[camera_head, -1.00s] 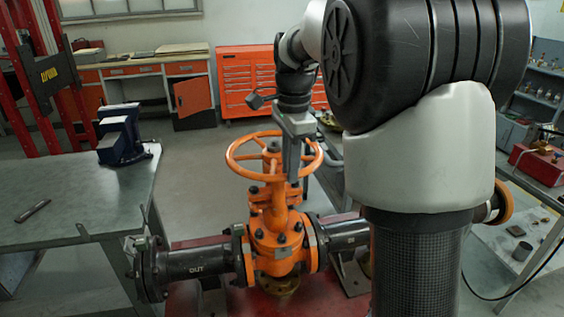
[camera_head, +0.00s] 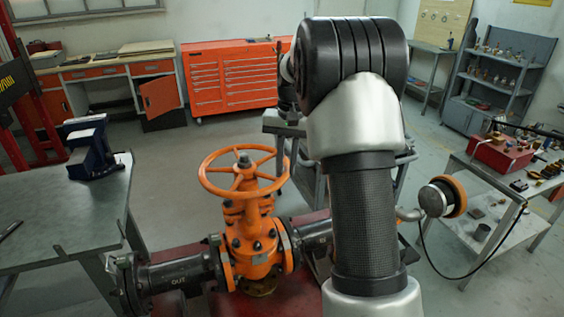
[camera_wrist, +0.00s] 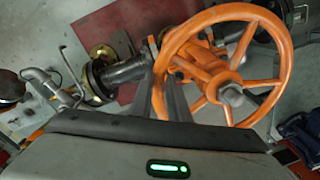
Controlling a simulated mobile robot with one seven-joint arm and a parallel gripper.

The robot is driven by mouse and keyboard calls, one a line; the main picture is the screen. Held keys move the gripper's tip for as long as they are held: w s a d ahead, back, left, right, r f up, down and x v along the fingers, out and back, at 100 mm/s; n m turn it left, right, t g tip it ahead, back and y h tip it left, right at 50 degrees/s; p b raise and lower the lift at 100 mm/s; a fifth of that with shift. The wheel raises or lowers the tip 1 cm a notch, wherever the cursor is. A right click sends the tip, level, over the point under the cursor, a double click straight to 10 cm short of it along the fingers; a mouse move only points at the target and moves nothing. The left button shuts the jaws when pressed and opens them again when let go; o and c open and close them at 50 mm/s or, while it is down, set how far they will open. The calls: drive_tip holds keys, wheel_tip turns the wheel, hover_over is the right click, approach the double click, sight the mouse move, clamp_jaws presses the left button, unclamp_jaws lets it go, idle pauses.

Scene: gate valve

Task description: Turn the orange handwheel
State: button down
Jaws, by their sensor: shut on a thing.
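The orange handwheel (camera_head: 211,162) sits level on top of the orange gate valve (camera_head: 252,240) in the head view. In the wrist view the handwheel (camera_wrist: 284,50) fills the upper right, with its spokes and grey hub nut showing. My gripper (camera_wrist: 166,82) is at the wheel's left rim in that view, its two grey fingers on either side of the rim and shut on it. In the head view my gripper is at the wheel's right side, largely hidden behind my arm.
Dark flanged pipes (camera_head: 180,272) run from both sides of the valve. A grey workbench (camera_head: 70,215) with a blue vise (camera_head: 90,155) stands at left. A shelf table (camera_head: 500,190) with a red box is at right. Open floor lies behind the valve.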

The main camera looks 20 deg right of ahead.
drive_tip(key=w+n, duration=0.2)
drive_tip(key=w+d+n+p, duration=0.1)
drive_tip(key=w+n, duration=0.5)
drive_tip(key=shift+w+d+g, duration=0.15)
drive_tip(key=shift+d+g, duration=0.05)
drive_tip(key=shift+g, duration=0.1)
drive_tip(key=shift+w+a+n, duration=0.35)
drive_tip(key=shift+w+n, duration=0.5)
drive_tip(key=shift+n, duration=0.15)
drive_tip(key=shift+w+a+n, duration=0.35)
drive_tip(key=shift+w+n, duration=0.5)
drive_tip(key=shift+n, duration=0.15)
drive_tip(key=shift+r, duration=0.1)
drive_tip(key=c, duration=1.7)
unclamp_jaws()
drive_tip(key=shift+s+d, duration=0.1)
drive_tip(key=shift+s, duration=0.05)
